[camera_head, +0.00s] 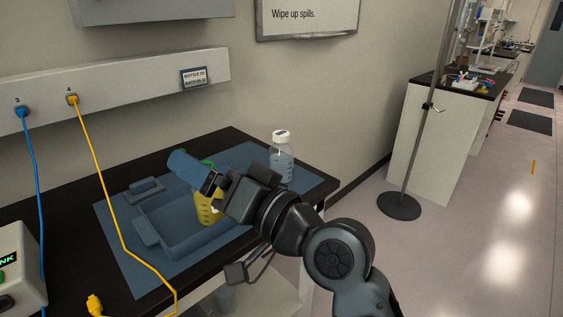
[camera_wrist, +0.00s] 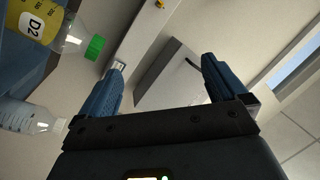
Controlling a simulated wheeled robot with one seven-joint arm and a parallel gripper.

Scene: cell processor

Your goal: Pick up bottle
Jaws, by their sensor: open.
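A clear bottle with a white cap (camera_head: 281,160) stands upright on the blue mat (camera_head: 312,181) near the back of the bench.
A blue tray (camera_head: 185,243) lies on the mat. A yellow cable (camera_head: 110,215) and a blue cable (camera_head: 36,185) hang from the wall strip over the bench's left side. A metal stand (camera_head: 399,206) rises from the floor at the right. Open floor lies beyond it.

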